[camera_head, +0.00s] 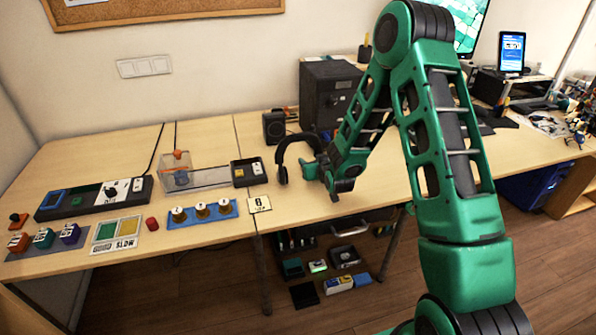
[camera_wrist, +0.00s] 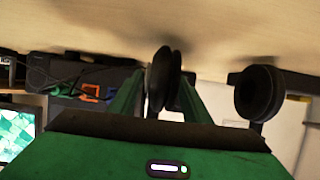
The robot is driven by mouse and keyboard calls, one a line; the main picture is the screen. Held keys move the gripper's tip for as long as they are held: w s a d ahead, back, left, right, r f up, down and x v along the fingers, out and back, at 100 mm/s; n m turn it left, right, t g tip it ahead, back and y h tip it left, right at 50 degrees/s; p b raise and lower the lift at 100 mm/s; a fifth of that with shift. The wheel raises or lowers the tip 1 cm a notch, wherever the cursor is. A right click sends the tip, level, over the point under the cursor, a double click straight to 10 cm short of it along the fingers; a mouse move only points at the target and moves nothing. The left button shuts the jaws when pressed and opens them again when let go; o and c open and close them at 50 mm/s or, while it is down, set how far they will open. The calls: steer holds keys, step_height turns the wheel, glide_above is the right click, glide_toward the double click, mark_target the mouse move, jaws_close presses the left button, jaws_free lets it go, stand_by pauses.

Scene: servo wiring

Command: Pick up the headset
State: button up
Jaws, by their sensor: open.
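The black headset (camera_head: 281,158) stands on the wooden table in the head view, its band arched upward. In the wrist view one dark round ear cup (camera_wrist: 160,78) shows between the two green fingers, and the other ear cup (camera_wrist: 258,93) shows to the right. My gripper (camera_head: 317,172) is at the right side of the headset, low over the table. It also shows in the wrist view (camera_wrist: 156,92), with its fingers apart on either side of the near ear cup. Contact with the cup cannot be told. The arm hides part of the headset's right side.
A small black speaker (camera_head: 274,127) stands behind the headset, and a large dark box (camera_head: 328,92) stands farther back. A clear case (camera_head: 195,172), a number card (camera_head: 259,204) and a blue knob strip (camera_head: 202,213) lie to the left. Bare table lies in front.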

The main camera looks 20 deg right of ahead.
steer(key=shift+c, duration=0.6)
jaws_close()
steer(key=shift+r, duration=0.1)
steer(key=shift+r, duration=0.45)
step_height(320, 180, up, 4)
steer(key=shift+s+a+f, duration=0.1)
steer(key=shift+f, duration=0.1)
steer(key=s+a+r, duration=0.5)
steer(key=s+r, duration=0.1)
steer(key=s, duration=0.4)
steer(key=shift+r, duration=0.2)
